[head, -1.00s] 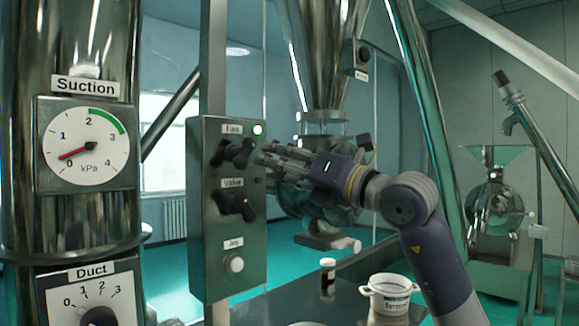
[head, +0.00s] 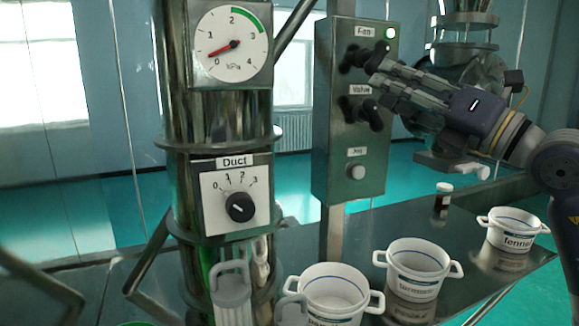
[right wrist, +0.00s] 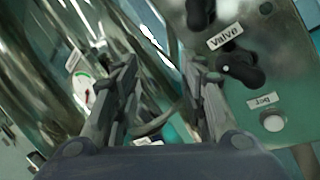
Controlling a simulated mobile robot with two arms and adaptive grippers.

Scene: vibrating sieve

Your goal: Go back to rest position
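My right gripper (head: 376,78) is in front of the grey control panel (head: 326,150), between the height of the Fan knob (head: 358,58) and the Valve knob (head: 362,110). In the right wrist view its two fingers (right wrist: 165,85) are spread with nothing between them. The Valve knob (right wrist: 240,70) there lies to the right of the fingers, apart from them. The green lamp (head: 390,33) by the Fan label is lit. My left gripper is not seen.
The gauge (head: 232,47) needle is near 0. The Duct dial (head: 239,206) is below it. White labelled pots (head: 418,268), one marked fennel (head: 513,230), and a small dark bottle (head: 442,200) stand on the dark table. Grey handle-like parts (head: 230,285) stand at the front.

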